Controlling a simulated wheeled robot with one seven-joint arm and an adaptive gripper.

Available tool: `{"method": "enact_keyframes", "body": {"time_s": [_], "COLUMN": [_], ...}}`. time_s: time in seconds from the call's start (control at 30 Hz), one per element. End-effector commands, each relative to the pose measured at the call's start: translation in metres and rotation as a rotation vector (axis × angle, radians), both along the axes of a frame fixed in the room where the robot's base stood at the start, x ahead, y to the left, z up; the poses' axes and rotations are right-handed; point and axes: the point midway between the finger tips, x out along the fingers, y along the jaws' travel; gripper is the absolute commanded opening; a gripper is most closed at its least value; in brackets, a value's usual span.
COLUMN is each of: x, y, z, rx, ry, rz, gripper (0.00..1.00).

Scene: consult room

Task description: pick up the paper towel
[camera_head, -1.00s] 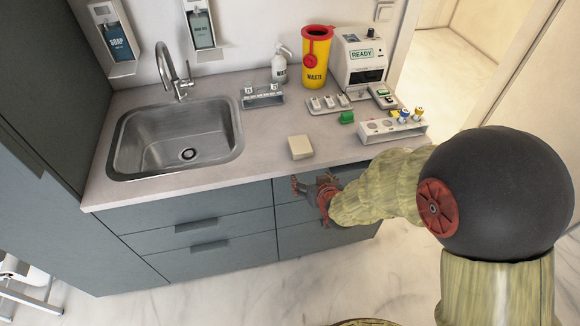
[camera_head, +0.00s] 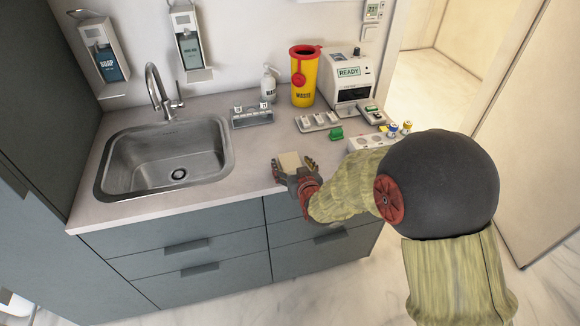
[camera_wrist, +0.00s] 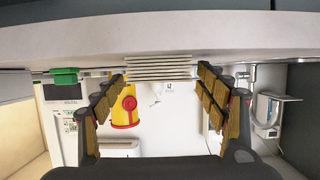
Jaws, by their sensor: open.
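The paper towel (camera_head: 289,161) is a small cream stack lying on the counter near its front edge. In the wrist view it shows as a layered stack (camera_wrist: 160,67) at the centre, seen edge-on. My gripper (camera_head: 295,166) is open at the counter's front edge, at the level of the stack. In the wrist view the fingertips of my gripper (camera_wrist: 162,76) stand on either side of the stack, with a narrow gap at each side. I cannot tell how far they reach along it.
The counter (camera_head: 240,167) holds a sink (camera_head: 170,160) at left. Behind stand a small rack (camera_head: 252,117), a pump bottle (camera_head: 268,85), a yellow waste bin (camera_head: 304,80) and a white device (camera_head: 348,88). A green block (camera_head: 337,133) and a white holder (camera_head: 362,142) are at right.

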Motion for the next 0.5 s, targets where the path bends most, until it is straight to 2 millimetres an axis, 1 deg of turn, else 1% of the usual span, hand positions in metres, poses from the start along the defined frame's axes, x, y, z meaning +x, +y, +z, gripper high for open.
{"method": "enact_keyframes", "body": {"time_s": [0.1, 0.33, 0.5], "x": [0.0068, 0.0072, 0.0070], "y": [0.0019, 0.0019, 0.0018], "z": [-0.0022, -0.0016, -0.0017], "rx": [0.000, 0.000, 0.000], "ry": [-0.001, -0.001, -0.001], "rz": [0.000, 0.000, 0.000], "gripper": [0.73, 0.72, 0.62]}}
